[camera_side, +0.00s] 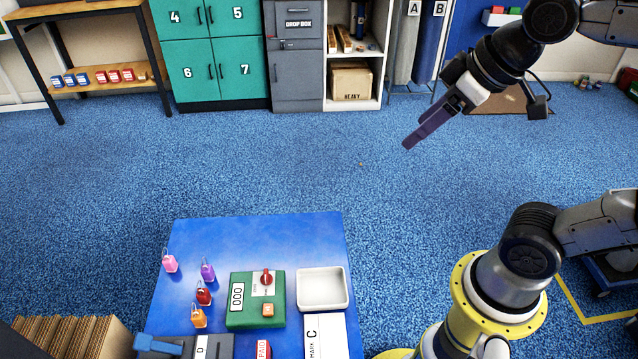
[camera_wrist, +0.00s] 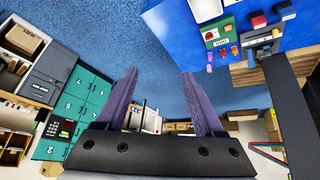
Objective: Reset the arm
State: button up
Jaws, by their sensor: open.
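My gripper (camera_side: 417,132) is raised in the air at the upper right of the side view, well away from the blue work table (camera_side: 200,236). In the wrist view my gripper (camera_wrist: 158,92) shows two purple fingers spread apart with nothing between them. The arm holds it tilted, with the fingers pointing down and to the left in the side view. The blue table also shows at the top right of the wrist view (camera_wrist: 165,22).
On the table are a green box (camera_side: 241,317) with a red knob, a white tray (camera_side: 323,309) and several small coloured padlocks (camera_side: 208,271). Stacked cardboard (camera_side: 60,338) stands at the lower left. Teal lockers (camera_side: 190,55) and shelves line the back. Blue floor between is clear.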

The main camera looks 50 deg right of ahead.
jog(key=s+f+m, duration=0.1)
jog(key=s+f, duration=0.3)
jog(key=s, duration=0.1)
jog(key=shift+d+f+m+g, duration=0.2)
jog(key=shift+d+m+g, duration=0.1)
jog(key=shift+m, duration=0.1)
